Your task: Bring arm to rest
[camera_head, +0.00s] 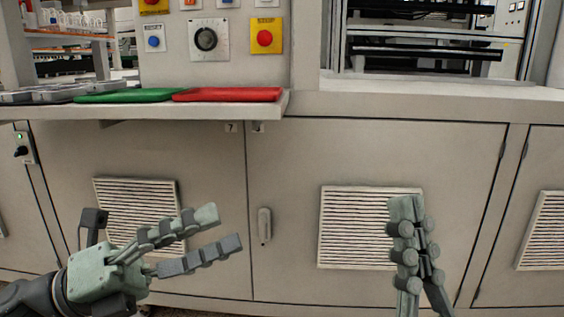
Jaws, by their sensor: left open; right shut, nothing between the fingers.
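My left gripper (226,229) is at the lower left, in front of the grey cabinet doors. Its two fingers are spread apart and point right, with nothing between them. My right gripper (405,208) is at the lower right, in front of a vent grille. Its fingers point up and are closed together, with nothing seen in them. Both grippers are below the counter level and apart from each other.
A shelf (200,110) juts out at upper left, holding a green tray (135,96) and a red tray (228,95). A control panel (240,65) with a dial (206,39) and a red button (265,38) stands behind it. A cabinet handle (264,225) lies between the grippers.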

